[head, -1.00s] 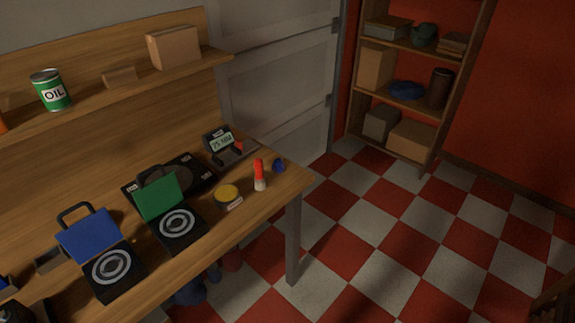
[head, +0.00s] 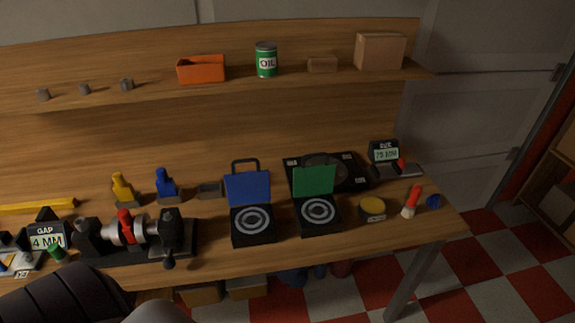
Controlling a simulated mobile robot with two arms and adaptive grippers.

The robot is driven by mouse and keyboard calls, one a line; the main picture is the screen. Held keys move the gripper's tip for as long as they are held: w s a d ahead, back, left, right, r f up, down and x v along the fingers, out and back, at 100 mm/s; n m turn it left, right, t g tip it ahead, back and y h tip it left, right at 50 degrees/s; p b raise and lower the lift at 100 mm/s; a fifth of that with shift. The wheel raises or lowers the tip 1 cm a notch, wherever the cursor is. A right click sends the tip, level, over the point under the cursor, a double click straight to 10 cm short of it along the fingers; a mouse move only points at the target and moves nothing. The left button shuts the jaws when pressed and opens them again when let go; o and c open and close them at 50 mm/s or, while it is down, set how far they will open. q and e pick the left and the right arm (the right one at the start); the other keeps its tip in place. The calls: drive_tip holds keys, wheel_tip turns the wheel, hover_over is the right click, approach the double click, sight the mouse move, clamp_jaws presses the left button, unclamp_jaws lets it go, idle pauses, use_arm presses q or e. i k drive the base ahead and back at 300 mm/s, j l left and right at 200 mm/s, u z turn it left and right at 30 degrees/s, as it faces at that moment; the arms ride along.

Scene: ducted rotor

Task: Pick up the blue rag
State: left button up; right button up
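No thing is clearly a blue rag. A small dark blue lump (head: 433,201) lies on the right end of the workbench (head: 350,235), right of a red-and-white brush-like item (head: 412,201); I cannot tell if it is cloth. Dark blue shapes (head: 291,277) also show in shadow under the bench, beside a dark red one (head: 342,269); their material is unclear. Neither of my gripper's fingertips shows. A dark ribbed part at the lower left looks like my own arm.
A shelf above carries an oil can (head: 266,60) and an orange bin (head: 201,70). Checkered floor is open at right.

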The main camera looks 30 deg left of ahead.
sight(434, 201)
drive_tip(key=i+u, duration=0.1)
drive_tip(key=u, duration=0.3)
drive_tip(key=l+u, duration=0.15)
drive_tip(key=u, duration=0.3)
drive_tip(key=i+l+u, duration=0.1)
drive_tip(key=u, duration=0.3)
drive_tip(key=l+u, duration=0.2)
drive_tip(key=u, duration=0.25)
drive_tip(key=l+u, duration=0.15)
drive_tip(key=u, duration=0.25)
